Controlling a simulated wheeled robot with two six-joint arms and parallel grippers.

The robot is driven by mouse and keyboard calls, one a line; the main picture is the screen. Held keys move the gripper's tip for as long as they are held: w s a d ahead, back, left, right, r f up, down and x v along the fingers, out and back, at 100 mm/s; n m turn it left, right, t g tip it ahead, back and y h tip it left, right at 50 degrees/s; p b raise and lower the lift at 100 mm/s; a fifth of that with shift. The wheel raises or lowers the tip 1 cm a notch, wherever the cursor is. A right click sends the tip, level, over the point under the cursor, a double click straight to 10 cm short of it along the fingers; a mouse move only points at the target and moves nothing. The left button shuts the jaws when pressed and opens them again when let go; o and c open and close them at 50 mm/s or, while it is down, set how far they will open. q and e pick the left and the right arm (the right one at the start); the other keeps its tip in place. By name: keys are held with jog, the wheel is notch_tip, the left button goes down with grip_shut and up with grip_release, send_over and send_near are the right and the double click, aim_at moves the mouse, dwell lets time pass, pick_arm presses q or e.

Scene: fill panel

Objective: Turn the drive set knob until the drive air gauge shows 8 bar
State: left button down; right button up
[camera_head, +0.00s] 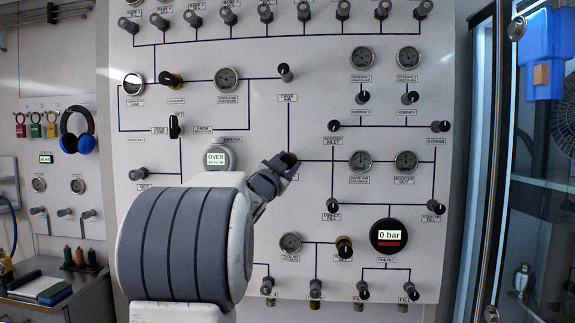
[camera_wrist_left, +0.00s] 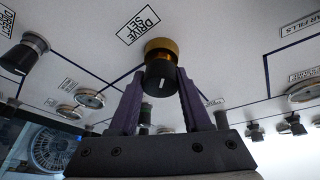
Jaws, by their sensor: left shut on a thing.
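My left gripper (camera_head: 281,163) is at the middle of the panel, in front of the drive set knob (camera_head: 290,160). In the left wrist view, the drive set knob (camera_wrist_left: 161,72) has a brass collar and a black grip with a white mark, beside the "DRIVE SET" label. The purple fingers of my left gripper (camera_wrist_left: 160,95) are shut on its black grip, one on each side. The drive air gauge (camera_head: 360,161) is a round dial to the right of the gripper; its needle is too small to read. My right gripper is in neither view.
The white panel (camera_head: 330,100) carries many valves and dials close around the gripper. A round display (camera_head: 389,235) reads "0 bar"; another display (camera_head: 218,158) reads "OVER". A glass-doored cabinet (camera_head: 530,180) stands at the right. A bench (camera_head: 60,290) is at the lower left.

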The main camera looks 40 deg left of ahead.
pick_arm(q)
jog(key=shift+r+m+g+h+p, duration=0.1)
jog(key=shift+m+g+h+p, duration=0.45)
jog(key=shift+m, duration=1.35)
jog(key=shift+t+h, duration=0.25)
jog(key=shift+c, duration=1.8)
grip_release()
jog(key=shift+s+f, duration=0.2)
jog(key=shift+s, duration=0.1)
jog(key=b+v, duration=0.2)
jog(key=v, duration=0.8)
